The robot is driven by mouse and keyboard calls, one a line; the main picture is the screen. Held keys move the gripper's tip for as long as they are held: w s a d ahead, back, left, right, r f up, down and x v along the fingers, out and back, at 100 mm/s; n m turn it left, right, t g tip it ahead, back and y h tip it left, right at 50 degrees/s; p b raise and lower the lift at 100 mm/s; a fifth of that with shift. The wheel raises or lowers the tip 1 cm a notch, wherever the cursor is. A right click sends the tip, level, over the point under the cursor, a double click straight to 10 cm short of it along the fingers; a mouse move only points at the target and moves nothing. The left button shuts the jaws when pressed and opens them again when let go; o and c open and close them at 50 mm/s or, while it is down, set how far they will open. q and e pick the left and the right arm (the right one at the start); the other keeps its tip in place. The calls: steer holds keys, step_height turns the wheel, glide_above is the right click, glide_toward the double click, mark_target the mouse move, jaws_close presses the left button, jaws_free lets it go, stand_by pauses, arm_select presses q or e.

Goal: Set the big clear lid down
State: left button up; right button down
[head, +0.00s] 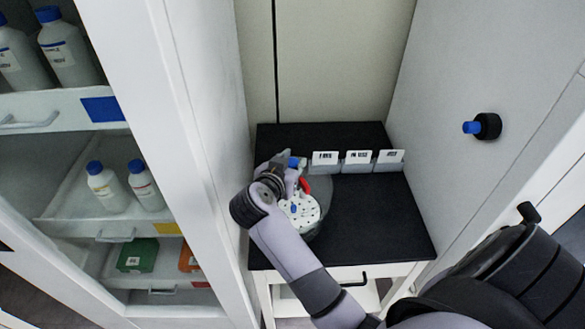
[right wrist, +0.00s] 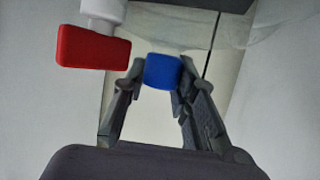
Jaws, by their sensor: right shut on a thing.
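The big clear lid (head: 321,187) is a faint see-through round shape over the black tabletop in the head view, and its edge is hard to make out. Part of a clear curved rim (right wrist: 275,32) shows at the upper right of the right wrist view. My right gripper (head: 291,165) is shut on a blue knob (right wrist: 162,71), which I take to be the lid's. A red block (right wrist: 92,47) on a white stem is beside the knob. It also shows in the head view (head: 304,185). My left gripper is out of view.
A white disc (head: 302,209) with dark spots is below the gripper in the picture. Several labelled holders (head: 357,160) line the back of the black table (head: 385,220). The table's right front is clear. White walls flank it; a black and blue knob (head: 486,126) juts from the right one.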

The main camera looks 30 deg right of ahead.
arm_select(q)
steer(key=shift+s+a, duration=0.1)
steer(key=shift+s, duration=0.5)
arm_select(e)
steer(key=shift+f, duration=1.05)
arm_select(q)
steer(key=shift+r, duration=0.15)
arm_select(e)
steer(key=shift+f, duration=0.25)
arm_select(q)
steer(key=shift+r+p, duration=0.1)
steer(key=shift+p, duration=0.2)
arm_select(e)
steer(key=shift+f, duration=0.35)
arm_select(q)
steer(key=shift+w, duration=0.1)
arm_select(e)
steer(key=c, duration=1.3)
jaws_free()
